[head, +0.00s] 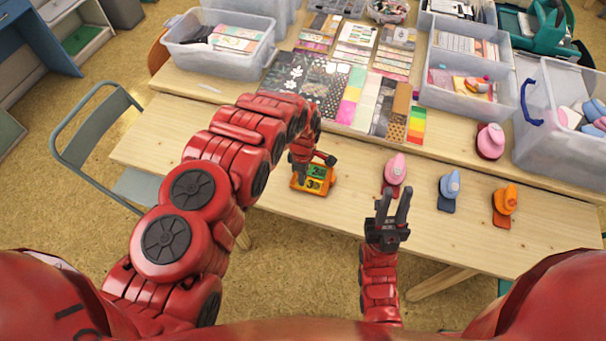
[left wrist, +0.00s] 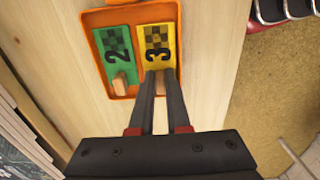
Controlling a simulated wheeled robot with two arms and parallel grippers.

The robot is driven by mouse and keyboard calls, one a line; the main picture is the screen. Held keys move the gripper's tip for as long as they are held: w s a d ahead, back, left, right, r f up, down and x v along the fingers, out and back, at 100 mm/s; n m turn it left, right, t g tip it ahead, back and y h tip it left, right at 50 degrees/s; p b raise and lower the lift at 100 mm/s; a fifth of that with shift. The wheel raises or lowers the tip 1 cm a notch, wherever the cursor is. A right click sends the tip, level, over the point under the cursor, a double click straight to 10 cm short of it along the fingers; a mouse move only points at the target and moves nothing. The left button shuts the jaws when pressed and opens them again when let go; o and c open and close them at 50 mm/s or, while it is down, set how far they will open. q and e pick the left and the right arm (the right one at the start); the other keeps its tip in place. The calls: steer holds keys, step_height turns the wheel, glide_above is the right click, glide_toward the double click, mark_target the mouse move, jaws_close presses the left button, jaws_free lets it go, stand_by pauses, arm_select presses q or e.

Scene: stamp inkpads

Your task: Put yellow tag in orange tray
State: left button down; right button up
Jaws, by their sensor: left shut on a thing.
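The orange tray (head: 331,183) lies on the near table, and its rim shows in the left wrist view (left wrist: 91,22). The yellow tag (left wrist: 157,42), marked 3, is in the tray's right part in that view, beside a green tag (left wrist: 115,52) marked 2. My left gripper (left wrist: 160,75) is shut on the yellow tag's wooden knob, partly hidden by the fingers. I cannot tell whether the tag rests fully on the tray floor. In the head view my left gripper (head: 313,160) is over the tray's back edge. My right gripper (head: 394,194) is open and empty at the table's front edge.
Pink (head: 395,168), blue (head: 449,186) and orange (head: 505,202) punches stand right of the tray. Patterned papers (head: 345,95) and clear bins (head: 220,58) lie behind. A grey chair (head: 95,140) is at the left. Bare wood lies left of the tray.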

arm_select(q)
steer(key=shift+f, duration=0.1)
steer(key=c, duration=1.2)
jaws_free()
steer(key=shift+o, duration=0.2)
